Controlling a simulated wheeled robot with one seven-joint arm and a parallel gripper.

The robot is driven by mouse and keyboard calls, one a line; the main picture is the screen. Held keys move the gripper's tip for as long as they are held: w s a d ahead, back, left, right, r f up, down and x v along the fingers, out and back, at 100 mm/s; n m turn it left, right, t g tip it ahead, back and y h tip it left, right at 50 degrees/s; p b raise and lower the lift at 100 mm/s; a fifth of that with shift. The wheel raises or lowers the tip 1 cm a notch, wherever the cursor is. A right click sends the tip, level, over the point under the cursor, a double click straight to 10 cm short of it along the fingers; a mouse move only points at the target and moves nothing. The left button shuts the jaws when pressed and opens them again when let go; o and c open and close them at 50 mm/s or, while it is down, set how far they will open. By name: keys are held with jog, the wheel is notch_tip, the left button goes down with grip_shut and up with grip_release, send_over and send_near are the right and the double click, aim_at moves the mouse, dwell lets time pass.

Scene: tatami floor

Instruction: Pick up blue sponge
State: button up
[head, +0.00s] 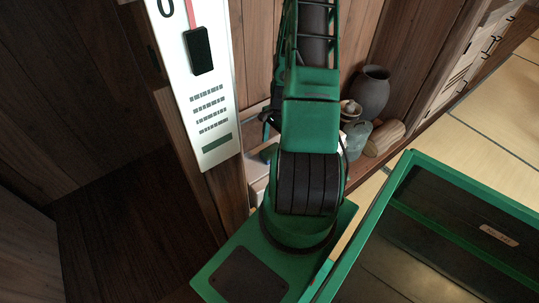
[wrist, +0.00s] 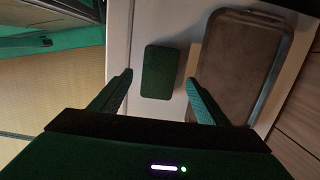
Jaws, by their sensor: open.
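A dark green, rounded rectangular block (wrist: 162,70) lies on a pale surface in the wrist view. It has the shape of a sponge, but I see no clearly blue one. My gripper (wrist: 159,77) is open, with one finger to the left of the block and the other to its right. The block shows between the fingertips and ahead of them, with gaps at both sides. I cannot tell how far above it the fingertips are. In the head view my arm hides most of the gripper and the block.
A brown tray (wrist: 241,60) lies close to the right finger. In the head view, a dark jar (head: 371,93), a glass vessel (head: 355,137) and a wooden log (head: 385,138) stand right of my arm. A white hanging panel (head: 203,78) is on the left.

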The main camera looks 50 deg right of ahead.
aim_at(266, 154)
jog(key=shift+w+a+f, duration=0.1)
jog(key=shift+f, duration=0.95)
jog(key=shift+a+f, duration=0.1)
jog(key=shift+f, duration=0.9)
jog(key=c, duration=1.2)
jog(key=shift+r, duration=0.1)
